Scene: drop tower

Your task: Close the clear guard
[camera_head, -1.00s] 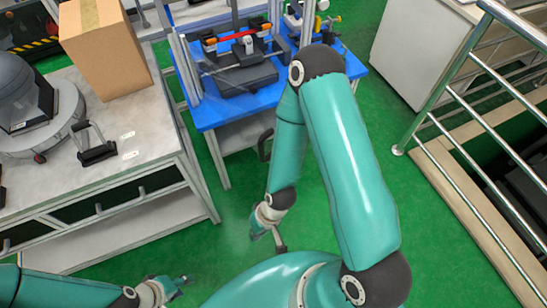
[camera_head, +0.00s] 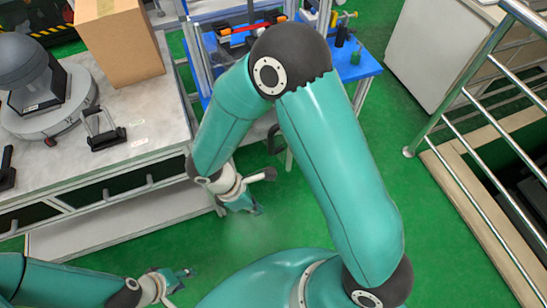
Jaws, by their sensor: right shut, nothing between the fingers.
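The drop tower (camera_head: 196,55) stands on a blue table at the back, with upright metal posts and a red bar (camera_head: 250,28). My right arm covers much of it. I cannot clearly make out the clear guard or how far it stands open. A dark curved handle (camera_head: 288,158) shows low in front of the table, partly hidden by my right arm. My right gripper (camera_head: 256,209) is shut and empty, over the green floor in front of the tower. My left gripper (camera_head: 186,272) is low at the bottom left, away from everything; its finger gap is too small to judge.
A grey workbench (camera_head: 150,125) on the left carries a cardboard box (camera_head: 120,45), a round grey device (camera_head: 35,90) and a black bracket (camera_head: 104,130). A metal railing (camera_head: 470,150) and a white cabinet (camera_head: 430,50) stand on the right. The green floor between is free.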

